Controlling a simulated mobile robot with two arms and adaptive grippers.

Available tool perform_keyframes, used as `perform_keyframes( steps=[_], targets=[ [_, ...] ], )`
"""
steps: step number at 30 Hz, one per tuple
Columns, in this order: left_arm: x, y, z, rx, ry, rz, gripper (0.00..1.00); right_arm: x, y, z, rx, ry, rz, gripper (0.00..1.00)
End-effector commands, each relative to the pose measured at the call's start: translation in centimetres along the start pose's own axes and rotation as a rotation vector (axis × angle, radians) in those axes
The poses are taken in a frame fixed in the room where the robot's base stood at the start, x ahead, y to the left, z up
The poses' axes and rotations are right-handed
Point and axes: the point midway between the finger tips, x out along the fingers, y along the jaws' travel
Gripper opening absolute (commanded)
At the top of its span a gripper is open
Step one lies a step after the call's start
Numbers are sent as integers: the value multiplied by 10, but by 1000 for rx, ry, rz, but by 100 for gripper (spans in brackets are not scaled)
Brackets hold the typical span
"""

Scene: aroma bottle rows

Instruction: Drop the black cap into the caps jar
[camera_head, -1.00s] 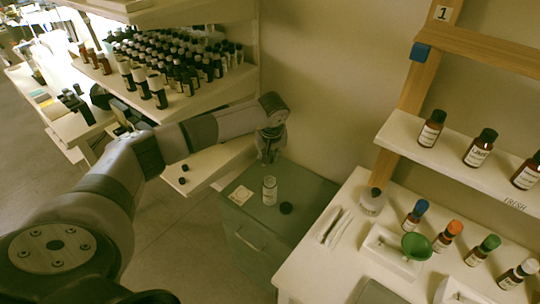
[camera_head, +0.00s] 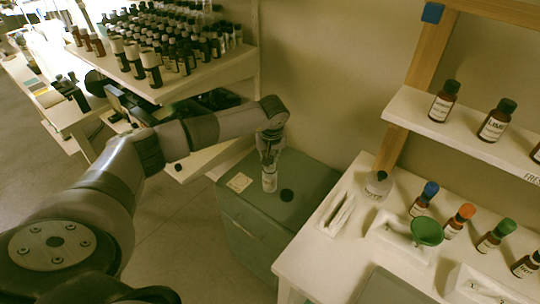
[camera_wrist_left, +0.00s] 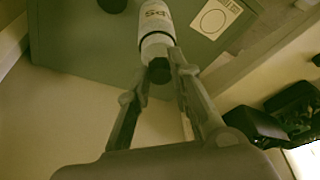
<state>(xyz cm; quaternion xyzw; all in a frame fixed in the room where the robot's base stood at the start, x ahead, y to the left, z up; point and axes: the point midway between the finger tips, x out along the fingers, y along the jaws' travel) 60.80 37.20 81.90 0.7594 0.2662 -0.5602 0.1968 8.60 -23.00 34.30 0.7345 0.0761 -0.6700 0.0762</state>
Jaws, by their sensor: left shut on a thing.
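My right gripper is not in view.
A pale square card (camera_head: 239,182) lies left of the jar. A white worktable (camera_head: 310,262) with bottles and a green funnel (camera_head: 427,231) stands to the right. A shelf (camera_head: 205,77) with rows of dark bottles is at upper left.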

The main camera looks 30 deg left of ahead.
Motion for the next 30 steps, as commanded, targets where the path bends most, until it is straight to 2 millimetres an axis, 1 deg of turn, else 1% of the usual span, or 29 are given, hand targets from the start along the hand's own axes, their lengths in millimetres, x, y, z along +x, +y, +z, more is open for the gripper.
perform_keyframes(
  steps=[6, 7, 17, 26, 29, 30],
  targets=[
    [0, 0, 0, 0, 0, 1, 9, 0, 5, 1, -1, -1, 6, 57],
    [0, 0, 0, 0, 0, 1, 22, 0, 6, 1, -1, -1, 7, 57],
    [0, 0, 0, 0, 0, 0, 43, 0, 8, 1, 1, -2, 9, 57],
    [-2, 0, 0, 0, 0, 1, 43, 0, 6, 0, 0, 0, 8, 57],
    [-9, 1, -1, 1, 2, 2, 43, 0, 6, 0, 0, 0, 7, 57],
    [-14, 1, -2, 1, 3, 3, 43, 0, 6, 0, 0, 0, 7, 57]
  ],
)
